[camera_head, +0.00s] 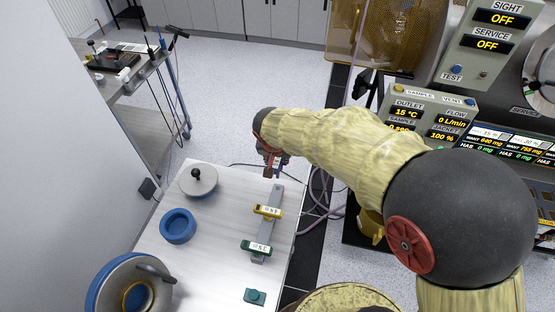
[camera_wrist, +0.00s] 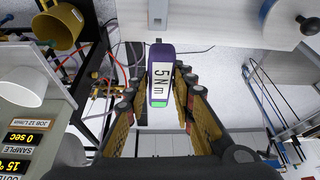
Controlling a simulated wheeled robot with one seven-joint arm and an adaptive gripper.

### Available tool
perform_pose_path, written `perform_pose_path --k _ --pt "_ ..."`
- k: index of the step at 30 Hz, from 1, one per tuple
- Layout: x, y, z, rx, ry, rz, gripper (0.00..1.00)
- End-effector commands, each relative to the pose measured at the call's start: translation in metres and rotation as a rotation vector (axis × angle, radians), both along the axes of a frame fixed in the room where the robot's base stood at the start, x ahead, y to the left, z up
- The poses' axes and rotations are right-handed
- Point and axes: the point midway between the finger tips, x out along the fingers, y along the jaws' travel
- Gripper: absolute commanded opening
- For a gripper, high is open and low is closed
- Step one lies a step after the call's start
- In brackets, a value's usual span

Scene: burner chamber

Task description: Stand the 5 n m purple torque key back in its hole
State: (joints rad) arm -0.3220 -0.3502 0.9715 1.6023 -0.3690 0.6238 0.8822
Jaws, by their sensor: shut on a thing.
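My gripper (camera_head: 273,160) is over the far end of the white table. In the wrist view my gripper (camera_wrist: 162,98) is shut on the purple torque key (camera_wrist: 161,75), whose white label reads 5 N m and which has a green patch at its end. The key is hard to make out in the head view. A grey rack bar (camera_head: 275,194) lies along the table just nearer than my gripper; a grey strip, likely its end, shows at the top of the wrist view (camera_wrist: 158,14). A yellow key (camera_head: 268,211) and a green key (camera_head: 257,247) stand in the rack. Its holes are not distinguishable.
A teal block (camera_head: 255,296) lies near the front of the table. A blue ring (camera_head: 178,225), a round lid with a black knob (camera_head: 198,179) and a blue-rimmed vessel (camera_head: 105,290) are at left. A control panel (camera_head: 431,115) stands at right. Cables hang beyond the table's right edge.

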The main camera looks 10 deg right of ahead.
Motion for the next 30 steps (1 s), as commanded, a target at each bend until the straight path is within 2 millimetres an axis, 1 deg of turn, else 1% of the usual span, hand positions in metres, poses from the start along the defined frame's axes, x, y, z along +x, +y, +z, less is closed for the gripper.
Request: perform_pose_path --k 1,18,23,30 --pt "0.000 0.000 -0.005 -0.001 0.001 0.000 0.00" --pt "0.000 0.000 -0.052 -0.001 0.001 0.000 0.00" --pt "0.000 0.000 -0.058 0.000 0.000 0.000 0.00" --pt "0.000 0.000 -0.058 0.000 0.000 0.000 0.00"
